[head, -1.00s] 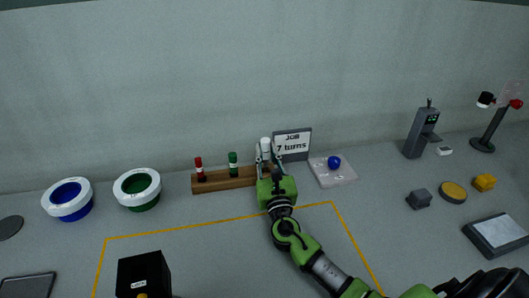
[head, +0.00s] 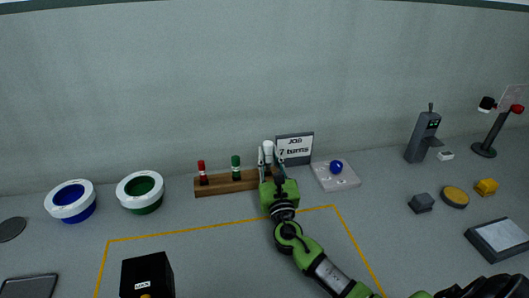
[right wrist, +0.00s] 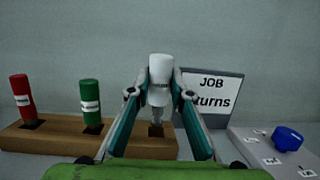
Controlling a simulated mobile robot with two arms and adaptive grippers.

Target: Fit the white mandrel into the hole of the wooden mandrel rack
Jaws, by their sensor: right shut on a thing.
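The wooden mandrel rack (head: 218,184) stands at the back of the table and also shows in the right wrist view (right wrist: 62,140). A red mandrel (right wrist: 20,98) and a green mandrel (right wrist: 91,103) stand upright in it. My right gripper (right wrist: 160,92) is shut on the white mandrel (right wrist: 160,68), held upright at the rack's right end; it also shows in the head view (head: 267,147). The mandrel's thin grey shaft points down at the dark hole (right wrist: 155,131). I cannot tell how deep the tip is. My left gripper is out of view.
A job sign (head: 295,148) stands close behind and right of the gripper. A black box (head: 147,275) stands in front; the yellow-lined area is mostly clear.

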